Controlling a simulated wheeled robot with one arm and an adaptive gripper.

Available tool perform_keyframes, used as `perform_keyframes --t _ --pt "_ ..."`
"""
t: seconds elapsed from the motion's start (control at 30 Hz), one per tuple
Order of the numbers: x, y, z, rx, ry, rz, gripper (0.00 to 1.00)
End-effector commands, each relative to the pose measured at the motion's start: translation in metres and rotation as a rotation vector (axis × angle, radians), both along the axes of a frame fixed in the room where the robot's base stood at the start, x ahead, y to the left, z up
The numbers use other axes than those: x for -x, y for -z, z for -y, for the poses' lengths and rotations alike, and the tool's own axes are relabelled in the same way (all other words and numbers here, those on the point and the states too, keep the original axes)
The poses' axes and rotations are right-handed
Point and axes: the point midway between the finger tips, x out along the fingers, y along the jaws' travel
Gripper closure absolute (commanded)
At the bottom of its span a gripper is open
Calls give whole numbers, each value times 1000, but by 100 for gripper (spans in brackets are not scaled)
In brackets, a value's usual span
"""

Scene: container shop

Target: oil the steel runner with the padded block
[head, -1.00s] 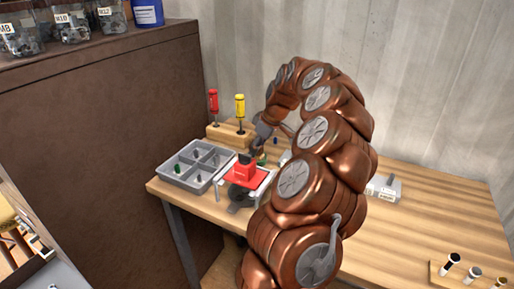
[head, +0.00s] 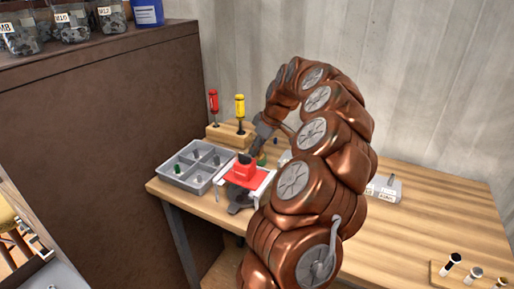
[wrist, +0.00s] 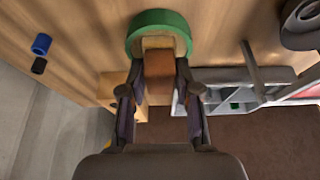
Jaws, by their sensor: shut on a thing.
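My gripper (wrist: 160,95) is shut on a brown block (wrist: 160,66), with one finger on each side. A pale wooden part (wrist: 160,43) shows at the far end of the block, inside or against a round green rim (wrist: 160,20). I cannot tell whether they touch. In the head view my gripper (head: 256,148) is small, just behind a red-topped device (head: 243,173) with grey and white parts, and the held block is hard to make out. I cannot tell which part is the steel runner.
A grey compartment tray (head: 172,176) stands at the bench's left end. A wooden stand (head: 222,134) holds a red and a yellow screwdriver. A tall brown cabinet (head: 95,130) stands left. The bench's right middle (head: 430,225) is clear.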

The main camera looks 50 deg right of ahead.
Motion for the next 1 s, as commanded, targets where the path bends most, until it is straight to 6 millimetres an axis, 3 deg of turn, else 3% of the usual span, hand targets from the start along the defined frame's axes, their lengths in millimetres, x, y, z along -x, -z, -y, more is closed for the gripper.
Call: perform_keyframes --t 0.33,1.0 --pt "0 -1 0 -2 -1 -4 96" --pt "0 -46 1 2 1 1 96"
